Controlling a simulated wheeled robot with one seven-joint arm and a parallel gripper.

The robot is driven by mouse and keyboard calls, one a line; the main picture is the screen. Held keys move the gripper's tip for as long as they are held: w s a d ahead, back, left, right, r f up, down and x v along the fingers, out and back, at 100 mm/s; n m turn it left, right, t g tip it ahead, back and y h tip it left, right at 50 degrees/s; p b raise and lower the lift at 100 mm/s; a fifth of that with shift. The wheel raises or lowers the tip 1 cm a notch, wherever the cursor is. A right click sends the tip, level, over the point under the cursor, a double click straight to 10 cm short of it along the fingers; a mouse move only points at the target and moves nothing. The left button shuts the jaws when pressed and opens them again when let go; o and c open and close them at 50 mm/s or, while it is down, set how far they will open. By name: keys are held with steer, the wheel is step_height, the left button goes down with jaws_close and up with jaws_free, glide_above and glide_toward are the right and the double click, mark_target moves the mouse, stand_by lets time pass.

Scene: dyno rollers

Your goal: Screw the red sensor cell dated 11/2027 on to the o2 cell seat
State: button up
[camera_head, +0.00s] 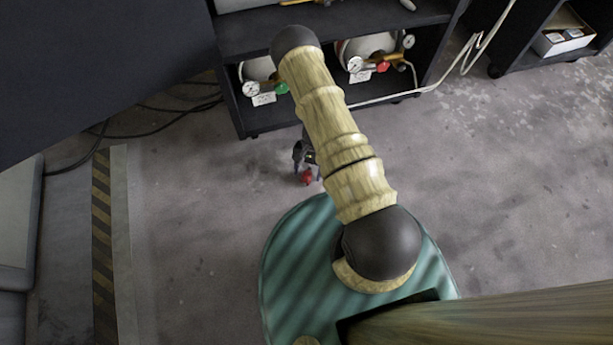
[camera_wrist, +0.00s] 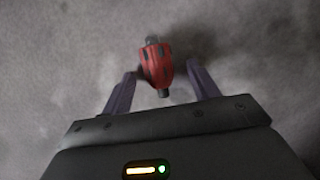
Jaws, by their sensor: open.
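A red sensor cell (camera_head: 307,178) with black markings and dark ends shows below my gripper (camera_head: 306,171) in the head view. In the wrist view the red cell (camera_wrist: 156,64) lies between and slightly beyond the fingertips of my gripper (camera_wrist: 161,72). No date is readable on the cell. I cannot make out the o2 cell seat in either view.
A black shelf unit (camera_head: 241,110) holds gas cylinders with gauges at the back. Another dark shelf with a white box (camera_head: 563,40) stands at the upper right. Cables lie on the floor at left, near a yellow-black striped strip (camera_head: 102,235). Right-hand floor is clear.

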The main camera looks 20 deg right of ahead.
mark_target(308, 171)
steer(key=c, duration=1.2)
steer(key=shift+r+p, duration=2.65)
steer(key=shift+r, duration=0.4)
steer(key=shift+w+r, duration=0.1)
